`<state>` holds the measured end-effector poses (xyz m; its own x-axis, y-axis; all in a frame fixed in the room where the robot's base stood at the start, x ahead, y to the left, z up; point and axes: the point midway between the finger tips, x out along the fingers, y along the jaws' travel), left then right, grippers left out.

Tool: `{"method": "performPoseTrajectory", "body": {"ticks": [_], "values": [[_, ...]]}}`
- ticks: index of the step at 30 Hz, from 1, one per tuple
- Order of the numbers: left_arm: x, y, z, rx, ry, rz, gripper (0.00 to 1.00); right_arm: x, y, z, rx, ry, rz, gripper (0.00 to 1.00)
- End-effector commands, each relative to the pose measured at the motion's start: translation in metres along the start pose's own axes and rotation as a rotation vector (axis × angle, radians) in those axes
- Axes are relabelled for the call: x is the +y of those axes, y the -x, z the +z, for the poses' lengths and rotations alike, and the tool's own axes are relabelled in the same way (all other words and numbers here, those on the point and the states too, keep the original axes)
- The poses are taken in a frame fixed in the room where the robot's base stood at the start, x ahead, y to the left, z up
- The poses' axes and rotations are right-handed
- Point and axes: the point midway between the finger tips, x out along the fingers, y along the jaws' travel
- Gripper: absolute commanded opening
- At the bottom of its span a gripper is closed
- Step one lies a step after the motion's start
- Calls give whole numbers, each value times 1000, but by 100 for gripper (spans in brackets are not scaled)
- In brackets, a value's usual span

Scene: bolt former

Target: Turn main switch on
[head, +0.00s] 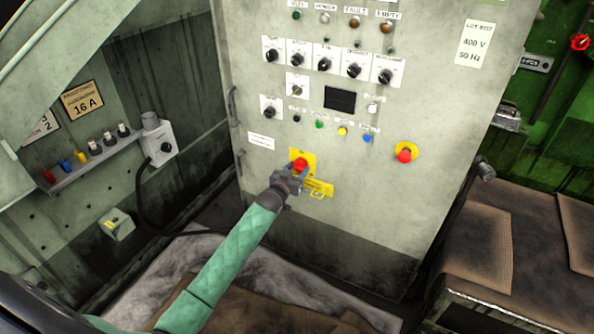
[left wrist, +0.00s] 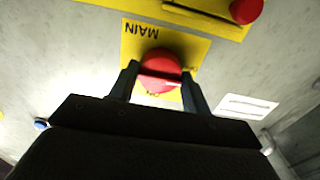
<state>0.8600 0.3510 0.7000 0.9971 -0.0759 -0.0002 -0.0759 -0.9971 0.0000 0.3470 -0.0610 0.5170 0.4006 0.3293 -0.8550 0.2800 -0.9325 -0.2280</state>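The main switch is a red rotary knob on a yellow plate low on the grey control cabinet; in the head view the red knob (head: 300,165) shows just above my left gripper (head: 291,178). In the left wrist view the red knob (left wrist: 160,70) sits between the two fingers of my left gripper (left wrist: 160,88), on the yellow plate (left wrist: 140,43) lettered MAIN, which appears upside down. The fingers stand on either side of the knob. Whether they press on it is not clear. My right gripper is not in view.
A yellow hasp (head: 318,189) sticks out just below right of the switch. A red emergency button (head: 404,156) is farther right on the cabinet (head: 350,220). Knobs and lamps fill the panel above. A cable hangs from a socket box (head: 158,145) at left.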

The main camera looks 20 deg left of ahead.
Motion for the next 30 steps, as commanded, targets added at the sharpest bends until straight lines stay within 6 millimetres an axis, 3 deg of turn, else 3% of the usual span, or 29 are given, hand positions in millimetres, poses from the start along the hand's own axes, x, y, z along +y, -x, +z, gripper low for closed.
{"method": "performPoseTrajectory", "body": {"ticks": [8, 14, 21, 30], "values": [[0, 0, -1, 0, -36, 0, 25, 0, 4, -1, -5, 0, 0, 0], [0, 0, -1, 0, -140, 0, 25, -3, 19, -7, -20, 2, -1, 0], [0, 0, -1, -1, -346, 1, 25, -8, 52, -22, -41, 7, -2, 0], [0, 0, 0, -1, -634, 1, 25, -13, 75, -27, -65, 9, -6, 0]]}}
